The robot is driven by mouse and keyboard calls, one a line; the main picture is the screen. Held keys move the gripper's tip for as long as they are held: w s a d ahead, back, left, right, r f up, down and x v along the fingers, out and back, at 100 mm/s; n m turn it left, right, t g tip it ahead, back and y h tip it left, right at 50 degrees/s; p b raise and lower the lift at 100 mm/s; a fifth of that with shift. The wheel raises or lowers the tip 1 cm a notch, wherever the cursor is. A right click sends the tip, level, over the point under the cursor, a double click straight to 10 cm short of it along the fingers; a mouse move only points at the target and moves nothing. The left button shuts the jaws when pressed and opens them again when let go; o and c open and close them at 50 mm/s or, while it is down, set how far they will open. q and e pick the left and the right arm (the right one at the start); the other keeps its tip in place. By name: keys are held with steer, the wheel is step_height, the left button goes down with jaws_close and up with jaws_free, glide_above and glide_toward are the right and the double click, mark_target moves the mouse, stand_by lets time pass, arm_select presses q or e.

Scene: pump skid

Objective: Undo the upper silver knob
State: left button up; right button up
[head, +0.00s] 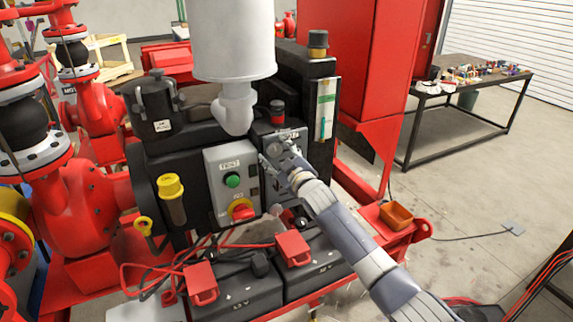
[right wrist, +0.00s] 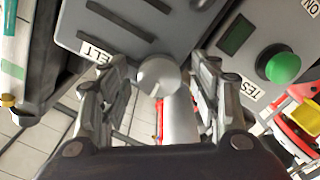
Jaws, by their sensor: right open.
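A round silver knob (right wrist: 158,77) shows in the right wrist view on a dark grey panel (right wrist: 135,25) with slots and a label ending in "ELT". A pale silver cylinder (right wrist: 180,120) shows just beyond it; I cannot tell whether it is a second knob. My right gripper (right wrist: 158,92) is open, one finger on each side of the knob, with gaps visible. In the head view my right gripper (head: 277,154) is at the front of the dark panel, hiding most of the knob. My left gripper is not in view.
Left of the panel is a grey control box (head: 232,185) with a green button (head: 232,180) and a red-yellow switch (head: 242,209). Batteries (head: 235,287) with red terminal covers stand below. A white cylinder (head: 233,45) hangs above. An orange bin (head: 395,215) sits at right.

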steer(key=v, duration=1.1)
steer(key=shift+s+d, duration=0.15)
steer(key=shift+s, duration=0.05)
steer(key=shift+f, duration=0.1)
